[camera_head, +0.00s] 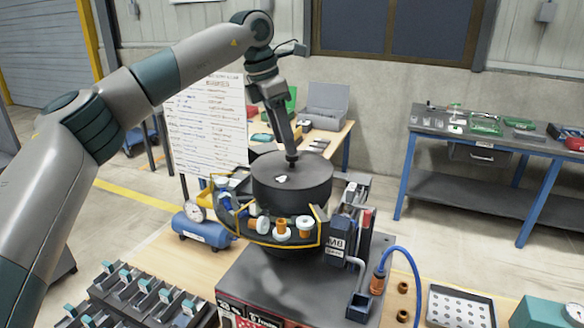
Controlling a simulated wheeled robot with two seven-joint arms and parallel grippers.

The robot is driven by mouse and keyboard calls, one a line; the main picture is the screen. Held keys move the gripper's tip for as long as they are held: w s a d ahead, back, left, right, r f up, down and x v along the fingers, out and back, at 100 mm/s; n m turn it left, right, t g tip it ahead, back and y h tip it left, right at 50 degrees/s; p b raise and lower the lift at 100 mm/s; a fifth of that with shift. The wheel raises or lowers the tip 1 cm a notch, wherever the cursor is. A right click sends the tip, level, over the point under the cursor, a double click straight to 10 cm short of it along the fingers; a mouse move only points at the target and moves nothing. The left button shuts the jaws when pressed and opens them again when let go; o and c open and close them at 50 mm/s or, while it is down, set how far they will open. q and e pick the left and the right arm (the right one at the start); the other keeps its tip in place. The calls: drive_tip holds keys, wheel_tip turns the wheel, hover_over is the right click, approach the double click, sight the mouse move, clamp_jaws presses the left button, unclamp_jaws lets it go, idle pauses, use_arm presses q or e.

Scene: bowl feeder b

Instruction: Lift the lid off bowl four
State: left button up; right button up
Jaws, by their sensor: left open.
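The dark bowl (290,197) stands on a feeder base in the middle of the view, and its flat dark round lid (313,172) lies on top, level. A small white patch shows on the lid. My left arm reaches in from the left and over the bowl. My left gripper (291,153) points down at the middle of the lid, with its tips at or just above a small knob there. It is open; whether it touches the knob cannot be told. My right gripper is out of view. No bowl number is readable.
A yellow-edged tray (262,238) with white and orange parts wraps the bowl's front. A label and upright posts (350,235) stand close on the right. A blue air tank (203,231) is at left, clamps at front left, and a perforated plate (460,309) at front right.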

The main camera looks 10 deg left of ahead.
sight(292, 163)
use_arm(q)
drive_tip(key=shift+w+d+f+p, duration=0.25)
drive_tip(key=shift+f+p, duration=0.3)
drive_tip(key=shift+p, duration=0.1)
drive_tip(key=shift+p+x, duration=0.6)
drive_tip(key=shift+x, duration=0.4)
drive_tip(key=shift+w+d+f, duration=0.15)
drive_tip(key=shift+w+f, duration=0.05)
drive_tip(key=shift+f, duration=0.5)
clamp_jaws()
